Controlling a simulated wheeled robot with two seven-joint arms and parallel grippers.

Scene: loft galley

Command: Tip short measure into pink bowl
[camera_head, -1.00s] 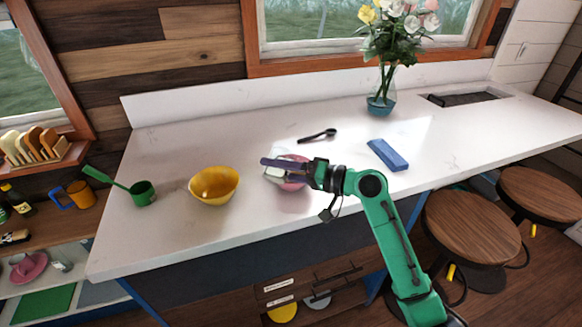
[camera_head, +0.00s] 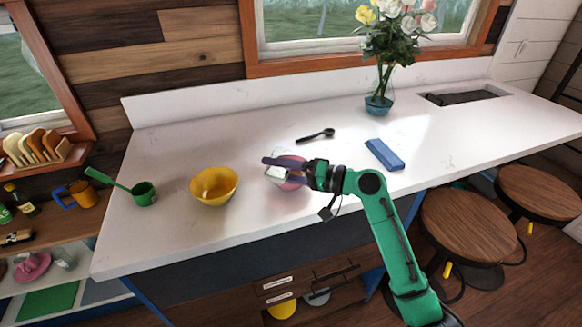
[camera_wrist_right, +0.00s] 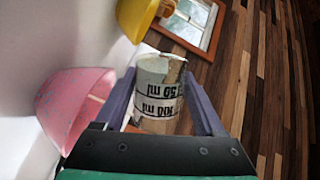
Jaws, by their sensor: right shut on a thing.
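My right gripper (camera_head: 272,168) is shut on the short measure (camera_wrist_right: 158,95), a small pale cup marked 50 ml and 100 ml. In the wrist view the lettering is upside down and the cup sits between the two purple fingers. The measure (camera_head: 277,174) shows as a whitish shape in the head view, tilted over, close above the pink bowl (camera_head: 290,183). My gripper partly hides that bowl. In the wrist view the pink bowl (camera_wrist_right: 70,105) is left of the measure. Contents of the measure and bowl are unclear. My left gripper is not in view.
A yellow bowl (camera_head: 214,188) stands left of the pink bowl, with a green long-handled cup (camera_head: 143,193) further left. A black spoon (camera_head: 316,135) and a blue block (camera_head: 384,154) lie behind and right. A flower vase (camera_head: 379,103) stands at the back.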

